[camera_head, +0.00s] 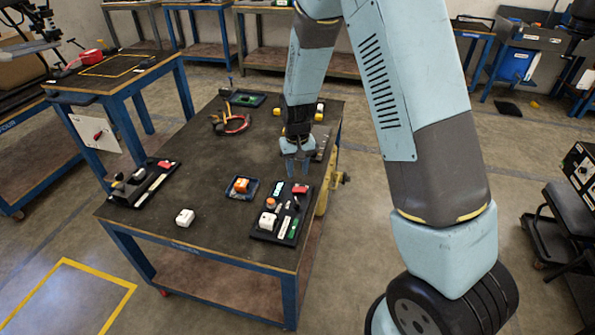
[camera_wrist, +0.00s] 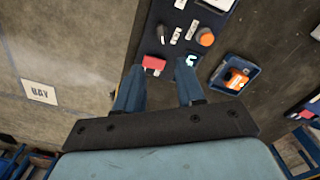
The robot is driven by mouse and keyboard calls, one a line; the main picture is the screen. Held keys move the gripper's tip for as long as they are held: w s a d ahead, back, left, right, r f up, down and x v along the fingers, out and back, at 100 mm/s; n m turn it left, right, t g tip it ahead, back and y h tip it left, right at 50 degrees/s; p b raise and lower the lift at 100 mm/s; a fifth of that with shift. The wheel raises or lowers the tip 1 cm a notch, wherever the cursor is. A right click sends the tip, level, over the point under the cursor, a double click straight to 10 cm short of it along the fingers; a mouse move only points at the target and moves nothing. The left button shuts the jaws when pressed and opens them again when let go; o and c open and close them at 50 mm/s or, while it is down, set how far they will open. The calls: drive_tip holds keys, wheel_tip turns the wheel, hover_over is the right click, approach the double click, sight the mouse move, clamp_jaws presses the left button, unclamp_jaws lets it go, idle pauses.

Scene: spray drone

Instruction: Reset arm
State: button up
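My arm reaches over the dark table (camera_head: 165,228) from the right in the head view. My gripper (camera_head: 297,172) points down above the back end of the black parts board (camera_head: 262,233). In the wrist view my gripper (camera_wrist: 160,78) shows two blue fingers spread apart with nothing between them. The red block (camera_wrist: 153,64) and a small cyan-and-white piece (camera_wrist: 189,60) on the board lie just beyond the fingertips. I cannot tell the exact height of the fingers above the board.
A blue tray with an orange part (camera_head: 241,187) sits left of the board. A white block (camera_head: 185,217) stands near the front left. Another black board (camera_head: 140,187) lies at the left edge. A red cable coil (camera_head: 233,124) lies farther back. A second table (camera_head: 110,82) stands behind left.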

idle(0.3)
drive_tip(key=s+d+r+t, duration=0.1)
drive_tip(key=s+d+r, duration=0.15)
drive_tip(key=r, duration=0.45)
drive_tip(key=s+d+r+m+t+y, duration=0.15)
drive_tip(key=d+r, duration=0.25)
drive_tip(key=r, duration=0.4)
drive_tip(key=s+d+r+n+h, duration=0.1)
drive_tip(key=s+d+r, duration=0.2)
drive_tip(key=r, duration=0.4)
drive_tip(key=s+d+r+m+t, duration=0.1)
drive_tip(key=s+d+r, duration=0.3)
drive_tip(key=s, duration=0.5)
drive_tip(key=s+d+r+t, duration=0.2)
drive_tip(key=s+d+r, duration=0.2)
drive_tip(key=s+r, duration=0.4)
drive_tip(key=shift+s+m, duration=0.35)
drive_tip(key=shift+s, duration=0.85)
